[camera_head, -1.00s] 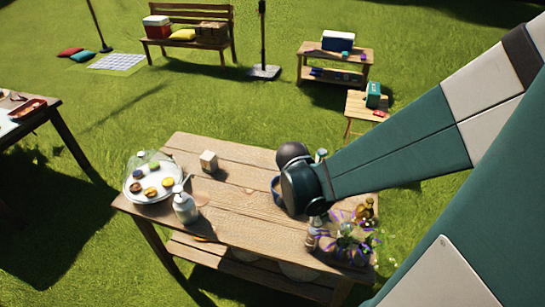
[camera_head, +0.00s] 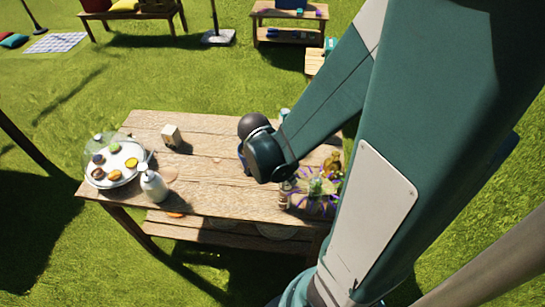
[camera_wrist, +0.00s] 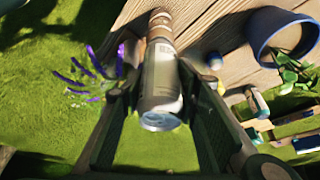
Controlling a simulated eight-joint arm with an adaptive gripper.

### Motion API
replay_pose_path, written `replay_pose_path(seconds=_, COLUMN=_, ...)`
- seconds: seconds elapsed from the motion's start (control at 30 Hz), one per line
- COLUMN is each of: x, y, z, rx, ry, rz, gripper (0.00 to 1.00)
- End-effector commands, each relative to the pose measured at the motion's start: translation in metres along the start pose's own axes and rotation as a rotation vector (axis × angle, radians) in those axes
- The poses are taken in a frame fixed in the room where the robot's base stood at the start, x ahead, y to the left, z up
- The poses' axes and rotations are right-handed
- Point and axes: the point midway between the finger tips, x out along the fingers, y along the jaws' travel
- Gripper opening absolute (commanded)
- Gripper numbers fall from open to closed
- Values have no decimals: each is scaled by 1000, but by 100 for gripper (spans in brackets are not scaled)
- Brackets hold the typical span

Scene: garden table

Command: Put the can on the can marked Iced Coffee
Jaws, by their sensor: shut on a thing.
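In the wrist view my gripper (camera_wrist: 163,95) is shut on a pale grey can (camera_wrist: 160,85), whose silvery end faces the camera. Dark print shows on its side, too blurred to read. A brown cylindrical part (camera_wrist: 159,22) shows in line beyond the can; I cannot tell whether it belongs to it. In the head view my gripper is hidden behind my arm over the table's right half. A light can-like thing (camera_head: 285,114) shows partly behind my arm. No Iced Coffee marking is legible in any view.
The wooden table (camera_head: 215,205) bears a tray of pastries (camera_head: 118,181), a white pump bottle (camera_head: 153,185), a small block (camera_head: 171,135), a purple-flowered plant (camera_head: 316,187) and a brown bottle (camera_head: 332,164). A blue pot (camera_wrist: 262,30) shows in the wrist view. The table's middle is clear.

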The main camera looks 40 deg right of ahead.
Motion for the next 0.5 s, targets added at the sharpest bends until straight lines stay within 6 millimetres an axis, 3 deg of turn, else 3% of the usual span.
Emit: replay_pose_path(seconds=0.5, x=5, y=0, z=2, rx=0, ry=0, rz=0, gripper=13)
